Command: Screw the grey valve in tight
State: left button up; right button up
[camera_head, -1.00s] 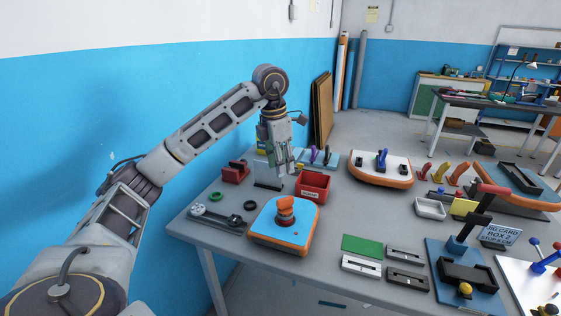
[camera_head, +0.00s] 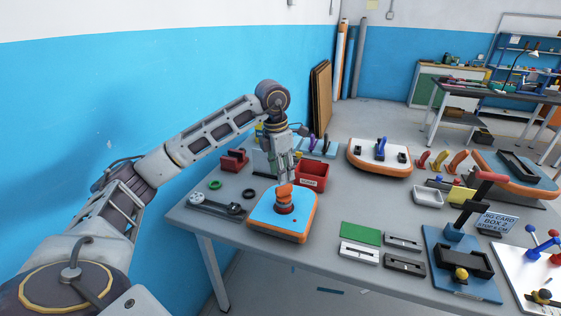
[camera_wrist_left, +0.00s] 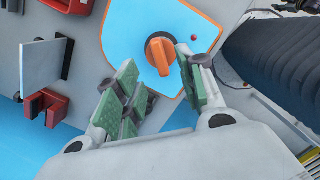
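A small blue inflatable board with an orange rim (camera_head: 268,212) lies on the table. A valve with an orange handle (camera_head: 285,193) and a dark collar stands on it; its handle also shows in the left wrist view (camera_wrist_left: 161,54). I cannot make out clear grey on this valve. My left gripper (camera_head: 284,178) points down just above and behind the handle. In the left wrist view its green-padded fingers (camera_wrist_left: 156,62) are apart, with the handle near and between the fingertips. I see no firm grip. My right gripper is not in view.
A red bin (camera_head: 312,176) stands just behind the board. A wrench-like tool (camera_head: 213,205) and rings lie to its left. A white board with an orange rim (camera_head: 362,163) carries a blue part further back. Plates (camera_head: 360,233) and a blue fixture (camera_head: 448,255) stand to the right.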

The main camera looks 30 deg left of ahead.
aim_at(284, 185)
pick_arm(q)
jog(key=shift+w+d+f, duration=0.1)
jog(key=shift+w+f, duration=0.05)
jog(key=shift+f, duration=1.55)
jog(key=shift+w+d+f, duration=0.1)
jog(key=shift+w+f, duration=0.05)
jog(key=shift+f, duration=1.55)
grip_shut()
jog(key=c, duration=0.8)
grip_release()
jog(key=shift+c, duration=0.2)
jog(key=shift+m, duration=0.3)
grip_shut()
jog(key=shift+m, duration=1.3)
jog(key=shift+m, duration=0.3)
jog(key=shift+m, duration=0.7)
jog(key=shift+m+g, duration=0.3)
jog(key=shift+m, duration=0.5)
